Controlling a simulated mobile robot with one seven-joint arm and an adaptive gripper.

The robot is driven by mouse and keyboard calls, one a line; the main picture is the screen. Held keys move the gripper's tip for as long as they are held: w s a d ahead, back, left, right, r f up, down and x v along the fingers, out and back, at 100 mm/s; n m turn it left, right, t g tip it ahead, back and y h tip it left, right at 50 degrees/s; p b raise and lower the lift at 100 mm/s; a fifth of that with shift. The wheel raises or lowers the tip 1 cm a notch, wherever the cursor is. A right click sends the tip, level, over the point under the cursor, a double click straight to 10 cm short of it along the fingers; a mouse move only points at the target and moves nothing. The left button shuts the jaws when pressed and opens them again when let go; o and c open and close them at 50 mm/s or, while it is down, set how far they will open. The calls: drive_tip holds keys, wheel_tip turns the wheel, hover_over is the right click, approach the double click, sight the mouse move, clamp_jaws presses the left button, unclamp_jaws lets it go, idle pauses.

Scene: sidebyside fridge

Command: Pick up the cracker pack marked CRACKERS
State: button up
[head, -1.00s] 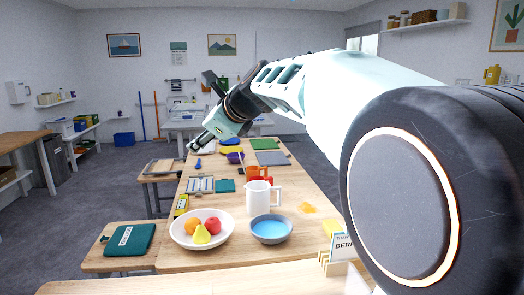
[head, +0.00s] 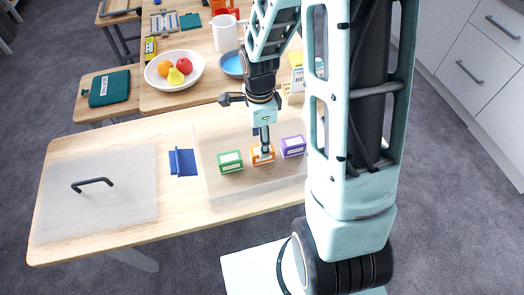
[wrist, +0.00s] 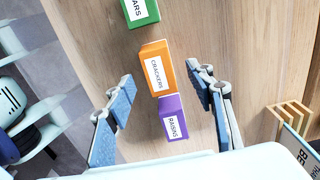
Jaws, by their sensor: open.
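The orange cracker pack (head: 262,158) stands in the middle of a row of three packs on the near table. In the wrist view the orange pack (wrist: 155,70) shows the label CRACKERS. My gripper (head: 264,140) points down over it in the head view and partly hides it. In the wrist view my gripper (wrist: 160,76) is open and empty, with one blue-padded finger on each side of the row. The purple RAISINS pack (wrist: 172,118) is close beside the cracker pack, towards the palm. The green pack (wrist: 140,10), its label partly cut off, is on the other side.
A clear, low container (head: 213,190) seems to surround the packs. A translucent panel with a dark handle (head: 92,183) lies to the left, with a blue object (head: 183,162) between. A fruit bowl (head: 174,68) and blue bowl (head: 232,64) stand on the table behind.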

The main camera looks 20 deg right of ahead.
drive_tip(key=f, duration=0.5)
drive_tip(key=shift+s+d+f, duration=0.2)
drive_tip(key=shift+d+f, duration=0.05)
drive_tip(key=shift+f, duration=0.05)
drive_tip(key=shift+w+f, duration=0.1)
drive_tip(key=shift+f, duration=0.6)
drive_tip(key=c, duration=1.3)
drive_tip(key=shift+r+p, duration=0.15)
drive_tip(key=shift+p, duration=0.2)
